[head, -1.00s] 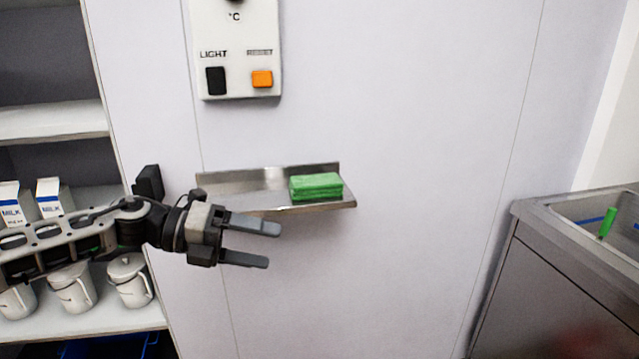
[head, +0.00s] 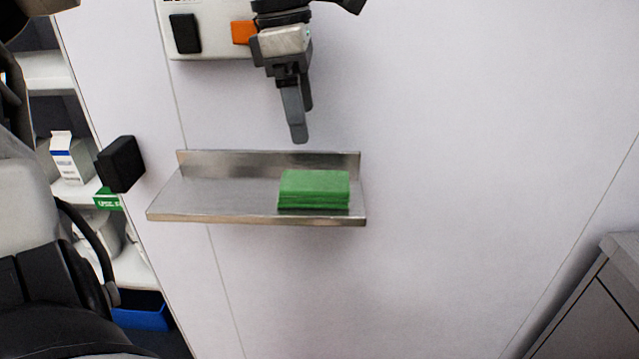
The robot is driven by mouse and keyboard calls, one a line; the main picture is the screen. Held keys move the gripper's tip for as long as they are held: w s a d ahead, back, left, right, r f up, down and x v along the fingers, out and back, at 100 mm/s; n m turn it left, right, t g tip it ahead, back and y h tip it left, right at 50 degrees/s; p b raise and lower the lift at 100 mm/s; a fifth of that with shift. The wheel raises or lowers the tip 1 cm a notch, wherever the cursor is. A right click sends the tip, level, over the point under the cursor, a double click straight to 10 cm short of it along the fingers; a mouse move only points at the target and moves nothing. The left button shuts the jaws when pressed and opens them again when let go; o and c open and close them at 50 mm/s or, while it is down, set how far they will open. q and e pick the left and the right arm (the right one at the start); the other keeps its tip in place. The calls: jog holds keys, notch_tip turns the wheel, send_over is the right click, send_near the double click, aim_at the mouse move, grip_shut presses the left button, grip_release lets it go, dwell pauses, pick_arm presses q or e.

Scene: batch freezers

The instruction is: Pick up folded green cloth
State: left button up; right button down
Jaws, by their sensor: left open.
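The folded green cloth (head: 314,188) lies flat on the right part of a small steel wall shelf (head: 218,198) in the head view. My left gripper (head: 301,122) points down above the cloth, with a gap between its fingertips and the cloth. It is open and empty; one finger partly covers the other in this view. My right gripper does not show.
The shelf has a raised back edge; its left part is bare. A control panel (head: 212,44) with a black and an orange switch is behind my left gripper. Shelving with a milk carton (head: 72,160) stands left. A steel cabinet (head: 590,310) stands lower right.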

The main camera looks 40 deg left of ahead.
pick_arm(q)
send_over(314, 181)
jog(key=f, duration=0.4)
jog(key=shift+s+a+f, duration=0.25)
jog(key=shift+s+f, duration=0.15)
jog(key=shift+f, duration=0.45)
jog(key=f, duration=0.3)
jog(key=f+p, duration=0.1)
jog(key=shift+w+f, duration=0.25)
jog(key=shift+w+d+f, duration=0.1)
jog(key=shift+f, duration=0.2)
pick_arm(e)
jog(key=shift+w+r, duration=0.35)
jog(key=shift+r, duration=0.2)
pick_arm(q)
jog(key=shift+c, duration=0.4)
jog(key=c, duration=1)
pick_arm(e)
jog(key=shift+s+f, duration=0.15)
